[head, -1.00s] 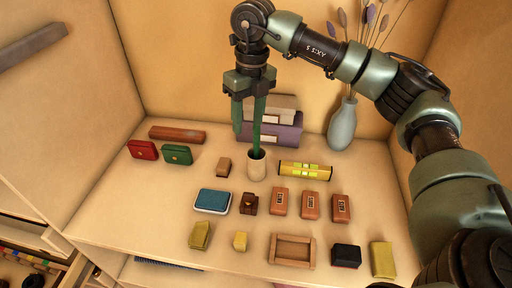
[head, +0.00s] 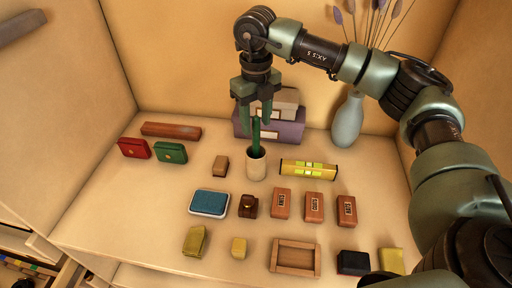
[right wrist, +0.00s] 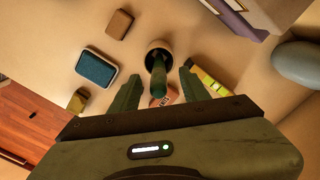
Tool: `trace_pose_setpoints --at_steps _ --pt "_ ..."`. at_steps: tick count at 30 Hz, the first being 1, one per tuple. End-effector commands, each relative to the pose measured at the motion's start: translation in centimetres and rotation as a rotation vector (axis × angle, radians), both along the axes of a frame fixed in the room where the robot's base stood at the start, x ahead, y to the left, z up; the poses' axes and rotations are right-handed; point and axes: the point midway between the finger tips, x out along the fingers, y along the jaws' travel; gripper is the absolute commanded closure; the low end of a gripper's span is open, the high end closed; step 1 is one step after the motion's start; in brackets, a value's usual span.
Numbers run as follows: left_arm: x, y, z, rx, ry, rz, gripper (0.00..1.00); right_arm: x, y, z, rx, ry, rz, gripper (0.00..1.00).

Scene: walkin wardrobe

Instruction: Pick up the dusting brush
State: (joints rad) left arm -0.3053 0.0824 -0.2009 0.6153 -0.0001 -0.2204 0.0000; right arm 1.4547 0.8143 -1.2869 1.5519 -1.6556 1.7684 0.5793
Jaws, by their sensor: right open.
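A green handle (head: 256,138), which I take for the dusting brush, stands upright in a small beige cup (head: 256,167) on the shelf. Its lower end is hidden inside the cup. My right gripper (head: 255,121) is open above the cup, pointing down, with its green fingers on either side of the handle's top. In the right wrist view, the handle (right wrist: 158,78) shows between the two open fingers, with a gap on each side. The cup (right wrist: 157,53) is beyond the fingertips. My left gripper is not in view.
A yellow level (head: 308,169) lies right of the cup, and a small brown block (head: 220,165) lies left. Purple box (head: 283,131) and grey vase (head: 347,120) stand behind. Several small boxes and a blue tin (head: 209,202) lie in front.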

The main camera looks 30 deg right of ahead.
Motion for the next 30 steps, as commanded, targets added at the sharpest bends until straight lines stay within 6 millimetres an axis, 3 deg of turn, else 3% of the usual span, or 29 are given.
trace_pose_setpoints --at_steps 4,9,17,22,30 --pt "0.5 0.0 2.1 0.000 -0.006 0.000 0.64 -0.4 0.1 -1.8 -0.001 0.005 0.001 0.54" --pt "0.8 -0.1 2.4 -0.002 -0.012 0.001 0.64 -0.3 0.1 -3.9 0.000 0.002 0.000 0.54" --pt "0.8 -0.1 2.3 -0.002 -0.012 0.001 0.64 -0.3 0.1 -4.3 0.000 -0.001 0.000 0.54" --pt "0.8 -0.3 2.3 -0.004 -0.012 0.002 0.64 -0.3 0.1 -4.3 0.000 -0.001 0.000 1.00" --pt "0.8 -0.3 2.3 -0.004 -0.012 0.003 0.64 -0.2 0.1 -4.2 0.000 -0.001 0.000 1.00"
